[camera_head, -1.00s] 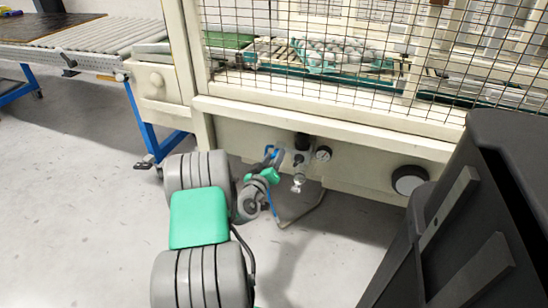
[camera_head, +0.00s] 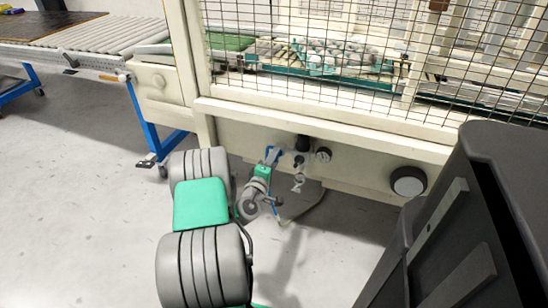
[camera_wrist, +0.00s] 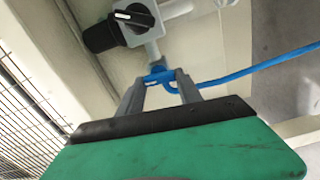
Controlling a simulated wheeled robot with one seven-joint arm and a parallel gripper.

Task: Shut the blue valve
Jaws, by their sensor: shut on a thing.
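The blue valve (camera_wrist: 160,76) is a small blue handle on a grey fitting below the regulator. In the head view it shows as a small blue piece (camera_head: 272,153) on the left of the fittings under the machine's cream beam. My gripper (camera_wrist: 160,83) has its two grey fingers on either side of the blue handle, shut on it. In the head view my gripper (camera_head: 267,162) reaches up to the valve from below. The fingers hide part of the handle, so its exact angle is hard to tell.
A grey regulator with a black knob (camera_wrist: 134,18) sits just above the valve. A blue hose (camera_wrist: 250,73) runs off to the right. Wire mesh (camera_head: 350,45) guards the machine above. The floor at left is clear.

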